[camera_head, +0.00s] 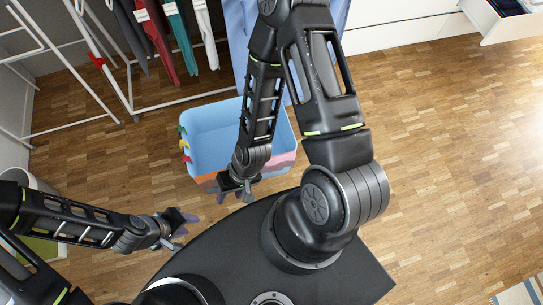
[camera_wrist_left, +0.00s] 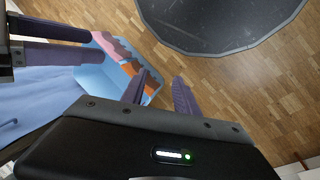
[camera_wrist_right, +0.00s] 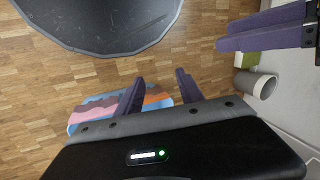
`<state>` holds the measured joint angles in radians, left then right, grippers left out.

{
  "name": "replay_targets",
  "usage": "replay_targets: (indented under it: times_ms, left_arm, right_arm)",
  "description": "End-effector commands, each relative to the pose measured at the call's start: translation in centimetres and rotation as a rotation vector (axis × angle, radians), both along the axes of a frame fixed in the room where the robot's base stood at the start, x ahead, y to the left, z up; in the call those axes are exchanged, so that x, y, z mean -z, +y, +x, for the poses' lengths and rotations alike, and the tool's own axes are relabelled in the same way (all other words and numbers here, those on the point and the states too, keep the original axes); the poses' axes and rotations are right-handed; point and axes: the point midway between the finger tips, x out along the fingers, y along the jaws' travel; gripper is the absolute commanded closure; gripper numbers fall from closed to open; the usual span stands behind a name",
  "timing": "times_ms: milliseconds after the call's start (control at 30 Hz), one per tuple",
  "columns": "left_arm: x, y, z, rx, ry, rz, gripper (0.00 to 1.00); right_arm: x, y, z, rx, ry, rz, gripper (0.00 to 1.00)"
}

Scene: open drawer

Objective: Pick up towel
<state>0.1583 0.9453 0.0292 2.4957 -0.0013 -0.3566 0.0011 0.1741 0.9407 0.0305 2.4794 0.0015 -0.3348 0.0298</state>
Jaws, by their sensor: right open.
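A light blue cloth (camera_head: 240,25), possibly the towel, hangs at the top middle of the head view, partly hidden by my right arm. Dark, red, teal and white (camera_head: 204,35) cloths hang to its left. Which is the towel I cannot tell for sure. A light blue cloth (camera_wrist_left: 40,105) also fills the lower left of the left wrist view. My right gripper (camera_head: 247,190) is open and empty at the near edge of the blue basket. In its wrist view the fingers (camera_wrist_right: 160,76) are apart. My left gripper (camera_head: 180,228) is open and empty, left of the basket; its fingers (camera_wrist_left: 161,78) are apart.
The blue basket (camera_head: 205,125) with a wavy pink and orange side stands on the floor, coloured clips on its left rim. A white drying rack (camera_head: 128,110) stands behind left. A bin (camera_head: 30,182) is at far left. An open drawer (camera_head: 500,28) is top right.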

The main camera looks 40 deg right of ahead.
Motion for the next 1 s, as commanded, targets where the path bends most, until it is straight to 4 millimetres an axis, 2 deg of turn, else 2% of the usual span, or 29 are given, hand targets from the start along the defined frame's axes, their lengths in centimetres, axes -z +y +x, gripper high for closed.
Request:
replay_targets:
  times_ms: [33, 167, 267, 367, 467, 600, 700, 800, 900, 1000]
  left_arm:
    - [1.6, 0.1, 0.0, -0.001, 0.000, 0.001, 0.64]
    - [5.3, 0.2, 0.2, -0.006, -0.004, 0.004, 0.64]
    - [9.3, 0.5, 0.5, -0.012, -0.007, 0.007, 0.64]
    - [14.0, 0.7, 0.7, -0.018, -0.012, 0.012, 0.64]
    - [18.8, 1.0, 1.0, -0.026, -0.017, 0.016, 0.64]
    - [24.8, 1.4, 1.4, -0.034, -0.023, 0.022, 0.64]
    - [27.8, 1.6, 1.6, -0.040, -0.026, 0.025, 0.64]
    - [29.6, 1.7, 1.7, -0.043, -0.029, 0.027, 0.64]
    - [30.3, 1.8, 1.8, -0.045, -0.030, 0.028, 0.64]
    - [30.6, 1.8, 1.8, -0.045, -0.031, 0.028, 0.64]
  right_arm:
    - [1.7, -0.4, 0.6, 0.036, 0.010, 0.000, 0.55]
    - [5.8, -2.1, 2.8, 0.194, 0.062, 0.008, 0.55]
    - [10.1, -4.4, 5.1, 0.375, 0.126, 0.019, 0.55]
    - [14.8, -7.7, 7.7, 0.599, 0.203, 0.036, 0.55]
    - [19.4, -11.7, 10.0, 0.842, 0.287, 0.060, 0.55]
    - [24.8, -18.0, 12.4, 1.172, 0.402, 0.099, 0.55]
    - [27.0, -21.8, 13.1, 1.358, 0.470, 0.126, 0.55]
    - [28.2, -24.3, 13.5, 1.483, 0.518, 0.145, 0.55]
    - [28.6, -25.8, 13.6, 1.556, 0.546, 0.158, 0.55]
    - [28.6, -26.5, 13.6, 1.590, 0.560, 0.163, 0.55]
